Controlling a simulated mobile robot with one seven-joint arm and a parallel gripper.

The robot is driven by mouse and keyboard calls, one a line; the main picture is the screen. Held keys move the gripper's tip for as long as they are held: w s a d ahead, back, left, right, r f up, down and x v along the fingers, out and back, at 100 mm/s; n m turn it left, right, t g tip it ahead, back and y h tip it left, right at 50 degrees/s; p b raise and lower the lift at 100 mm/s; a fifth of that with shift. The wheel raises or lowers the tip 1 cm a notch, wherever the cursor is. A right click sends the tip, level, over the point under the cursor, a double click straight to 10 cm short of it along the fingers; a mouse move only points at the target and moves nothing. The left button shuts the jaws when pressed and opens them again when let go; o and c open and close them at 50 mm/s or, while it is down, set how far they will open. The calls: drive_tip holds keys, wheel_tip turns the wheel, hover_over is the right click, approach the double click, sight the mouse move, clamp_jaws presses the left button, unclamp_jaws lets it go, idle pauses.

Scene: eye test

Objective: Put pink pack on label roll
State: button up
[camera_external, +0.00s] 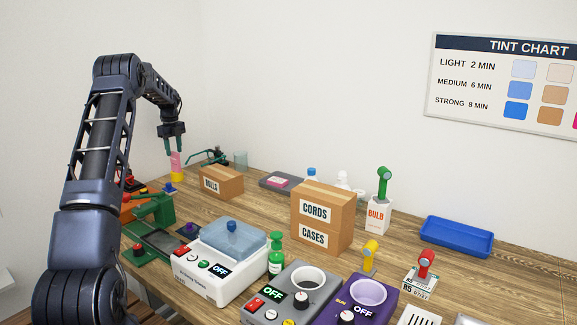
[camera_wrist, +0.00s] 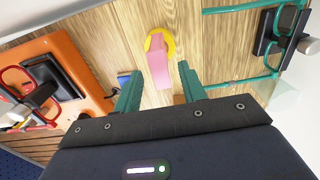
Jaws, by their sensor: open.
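The pink pack (camera_external: 176,160) stands upright at the back left of the table, and it appears to rest on the yellow label roll (camera_external: 177,177). In the wrist view the pink pack (camera_wrist: 159,70) lies over the yellow ring of the roll (camera_wrist: 154,38), whose far rim shows around it. My gripper (camera_external: 175,150) is open just above the pack, its green fingers at either side of the pack's top. In the wrist view the fingers (camera_wrist: 160,72) are spread with clear gaps to the pack. The roll's near part is hidden by the pack.
A BULBS box (camera_external: 222,183) stands right of the roll, with a green-framed device (camera_external: 212,157) and a clear cup (camera_external: 240,160) behind. An orange-and-green machine (camera_external: 150,210) is left. A blue tray (camera_external: 457,252) looks empty.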

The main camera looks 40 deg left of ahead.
wheel_tip(320, 180, up, 7)
idle(0.3)
